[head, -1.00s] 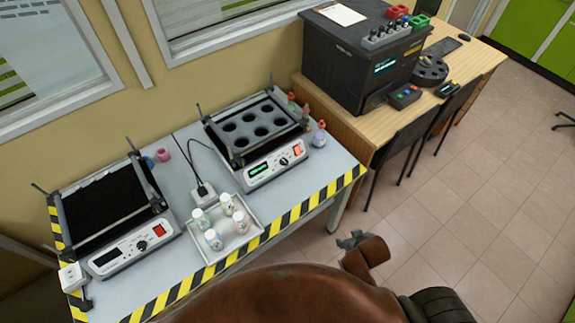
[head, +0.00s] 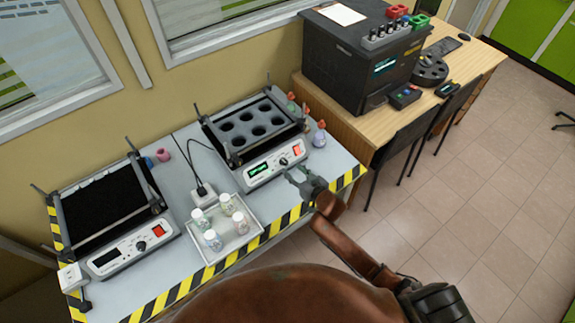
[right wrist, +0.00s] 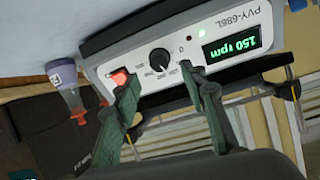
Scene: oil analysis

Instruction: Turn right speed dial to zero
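The right shaker (head: 263,168) has a frame with round holes on top and a front panel. Its black speed dial (head: 284,161) sits between a green display (head: 258,169) and a red switch (head: 297,150). In the right wrist view the dial (right wrist: 160,60) shows clearly, and the display (right wrist: 230,42) reads 150 rpm. My right gripper (head: 299,175) is in front of this panel. In the right wrist view its green fingers (right wrist: 160,80) are apart, one to each side of the dial in the picture, with nothing gripped. My left gripper is out of view.
A left shaker (head: 128,248) with a similar panel stands on the same table. A tray (head: 254,237) with several bottles lies between them at the front edge. A purple-capped bottle (head: 319,135) stands right of the right shaker; it also shows in the right wrist view (right wrist: 62,75).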

